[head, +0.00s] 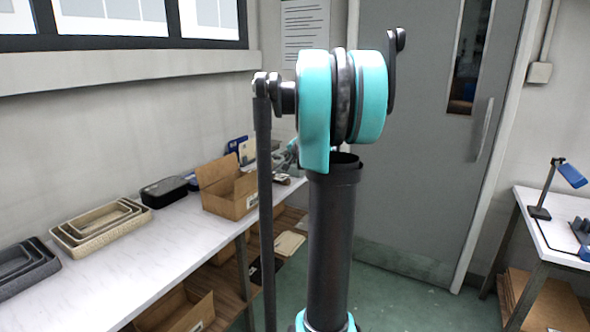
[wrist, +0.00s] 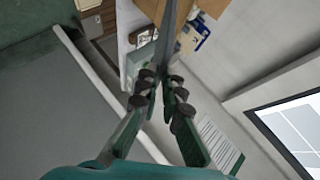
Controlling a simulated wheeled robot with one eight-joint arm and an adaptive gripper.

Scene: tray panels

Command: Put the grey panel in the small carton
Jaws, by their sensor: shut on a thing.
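In the wrist view my gripper (wrist: 163,80) is shut on the grey panel (wrist: 168,38), which shows as a thin grey strip, nearly edge-on, running up from between the fingertips. An open brown carton (head: 228,195) stands on the white bench in the head view, with one flap raised. Brown cardboard (wrist: 208,6) shows at the top of the wrist view, just right of the panel's far end. In the head view my arm hides most of the gripper, and I cannot make out the panel there.
The white bench (head: 115,268) also bears nested speckled trays (head: 98,226), dark grey trays (head: 22,268) and a black case (head: 163,192). Another carton (head: 185,312) is on the shelf below. A grey door (head: 430,150) stands behind my arm; a second table (head: 560,240) is at right.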

